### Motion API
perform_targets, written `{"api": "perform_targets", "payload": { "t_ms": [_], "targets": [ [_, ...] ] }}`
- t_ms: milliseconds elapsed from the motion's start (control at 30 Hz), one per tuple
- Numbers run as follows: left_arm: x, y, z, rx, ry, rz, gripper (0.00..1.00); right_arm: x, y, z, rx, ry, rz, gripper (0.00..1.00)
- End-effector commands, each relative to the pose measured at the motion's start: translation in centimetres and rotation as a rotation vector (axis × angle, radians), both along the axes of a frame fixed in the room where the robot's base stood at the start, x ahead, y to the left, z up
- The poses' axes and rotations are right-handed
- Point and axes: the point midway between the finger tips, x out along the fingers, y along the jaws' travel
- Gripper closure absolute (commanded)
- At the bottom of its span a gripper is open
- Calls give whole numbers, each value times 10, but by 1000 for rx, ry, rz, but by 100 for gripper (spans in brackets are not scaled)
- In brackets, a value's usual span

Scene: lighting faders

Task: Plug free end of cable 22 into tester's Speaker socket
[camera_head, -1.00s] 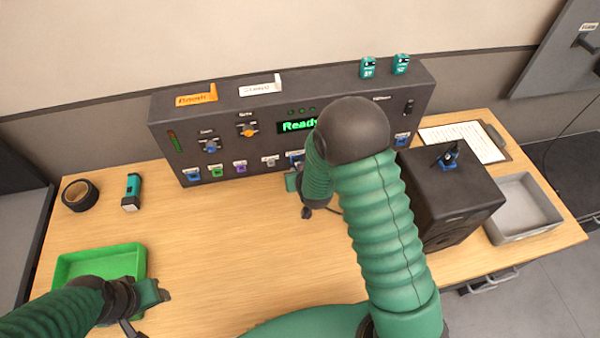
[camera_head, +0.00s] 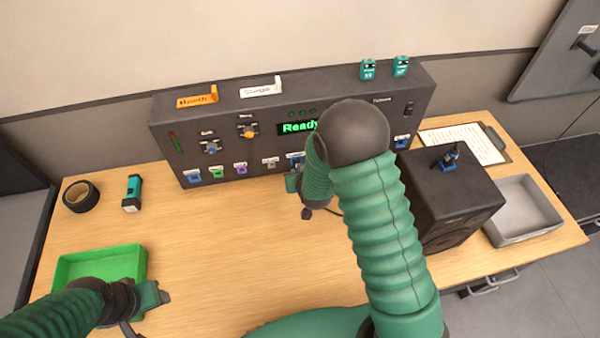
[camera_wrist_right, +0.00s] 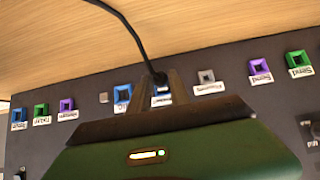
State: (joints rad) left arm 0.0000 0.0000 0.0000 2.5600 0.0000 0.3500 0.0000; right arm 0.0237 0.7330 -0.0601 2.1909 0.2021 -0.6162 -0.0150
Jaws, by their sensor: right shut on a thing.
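The tester (camera_head: 240,120) is a long dark box at the back of the table, its green display reading "Ready". A row of coloured sockets runs along its lower front. My right gripper (camera_wrist_right: 160,88) is shut on a dark plug end of a black cable (camera_wrist_right: 132,32), right at this row. In the right wrist view the fingers cover most of a blue socket (camera_wrist_right: 162,98); another blue socket (camera_wrist_right: 122,95) is beside it. I cannot tell whether the plug is inserted, nor read the cable's number or a Speaker label. My left gripper (camera_head: 160,296) hangs by the green tray; its jaw opening is unclear.
A black speaker-like box (camera_head: 450,195) with a blue plug on top stands right of my right arm. A grey tray (camera_head: 545,215), a clipboard (camera_head: 485,140), a black tape roll (camera_head: 80,196) and a teal device (camera_head: 132,193) lie around. The table's middle left is clear.

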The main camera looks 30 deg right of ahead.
Motion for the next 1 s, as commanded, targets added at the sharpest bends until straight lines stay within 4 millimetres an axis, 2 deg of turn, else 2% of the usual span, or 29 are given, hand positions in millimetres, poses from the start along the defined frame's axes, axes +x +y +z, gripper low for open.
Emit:
{"api": "perform_targets", "payload": {
  "t_ms": [167, 200, 367, 733, 867, 1000],
  "targets": [
    [0, 0, 0, 0, 0, 0, 51, 3, 0, 2, -2, -9, 1, 100],
    [0, 0, 0, 0, 0, 0, 51, 3, 0, 3, -2, -10, 1, 71],
    [0, 0, 0, 0, 0, 0, 51, 2, 0, 2, -1, -7, 1, 51],
    [0, 0, 0, 0, 0, 0, 51, -3, 1, 6, -1, -6, 1, 51],
    [0, 0, 1, 0, 0, 0, 51, -20, 6, 22, 0, -7, 2, 51],
    [0, 0, 2, 0, 0, 0, 51, -46, 13, 47, 0, -9, 2, 51]
  ]
}}
